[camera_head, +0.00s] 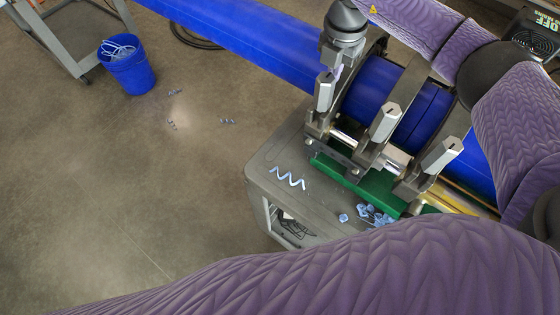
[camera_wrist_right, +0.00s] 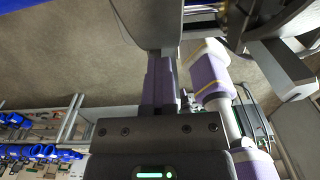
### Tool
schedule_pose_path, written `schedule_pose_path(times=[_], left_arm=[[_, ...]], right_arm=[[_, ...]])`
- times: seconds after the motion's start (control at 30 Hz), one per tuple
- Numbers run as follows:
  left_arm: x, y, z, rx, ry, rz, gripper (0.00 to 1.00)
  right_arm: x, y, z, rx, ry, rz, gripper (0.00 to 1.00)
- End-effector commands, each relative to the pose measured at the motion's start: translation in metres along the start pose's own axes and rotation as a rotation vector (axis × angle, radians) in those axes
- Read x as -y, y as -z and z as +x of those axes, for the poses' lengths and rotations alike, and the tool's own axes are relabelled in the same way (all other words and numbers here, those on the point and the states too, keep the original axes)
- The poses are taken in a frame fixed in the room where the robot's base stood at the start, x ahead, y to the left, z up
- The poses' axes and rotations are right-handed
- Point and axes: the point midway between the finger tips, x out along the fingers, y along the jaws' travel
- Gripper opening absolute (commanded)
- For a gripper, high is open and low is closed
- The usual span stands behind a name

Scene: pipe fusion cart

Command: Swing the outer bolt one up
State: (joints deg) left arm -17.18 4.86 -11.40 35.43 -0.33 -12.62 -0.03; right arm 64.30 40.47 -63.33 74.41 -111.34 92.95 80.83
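The pipe clamp on the cart carries several upright grey bolts in the head view. The leftmost one (camera_head: 324,92) stands near the end of the row, the middle one (camera_head: 385,122) and the right one (camera_head: 441,154) lean to the upper right. I cannot tell by a label which is outer bolt one. My right gripper (camera_head: 335,72) points down just above and beside the leftmost bolt's top. In the right wrist view its fingers (camera_wrist_right: 161,82) lie close together, looking shut; whether a bolt touches them is hidden. My left gripper is not in view.
A blue pipe (camera_head: 240,32) runs through the clamp. A blue bucket (camera_head: 128,70) stands on the floor at upper left. My left arm fills the lower edge.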

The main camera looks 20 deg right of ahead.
Motion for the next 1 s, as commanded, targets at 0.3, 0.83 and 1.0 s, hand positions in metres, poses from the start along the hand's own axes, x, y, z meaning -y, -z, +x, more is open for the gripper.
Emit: schedule_pose_path(times=[0.3,0.83,1.0], left_arm=[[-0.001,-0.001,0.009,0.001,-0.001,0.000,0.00],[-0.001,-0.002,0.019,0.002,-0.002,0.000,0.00],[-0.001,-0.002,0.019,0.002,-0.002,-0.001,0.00]], right_arm=[[0.000,-0.012,0.003,-0.001,0.000,0.000,0.00],[0.000,-0.025,0.007,-0.001,0.000,-0.001,0.03],[0.000,-0.025,0.007,-0.001,0.000,-0.001,0.39]])
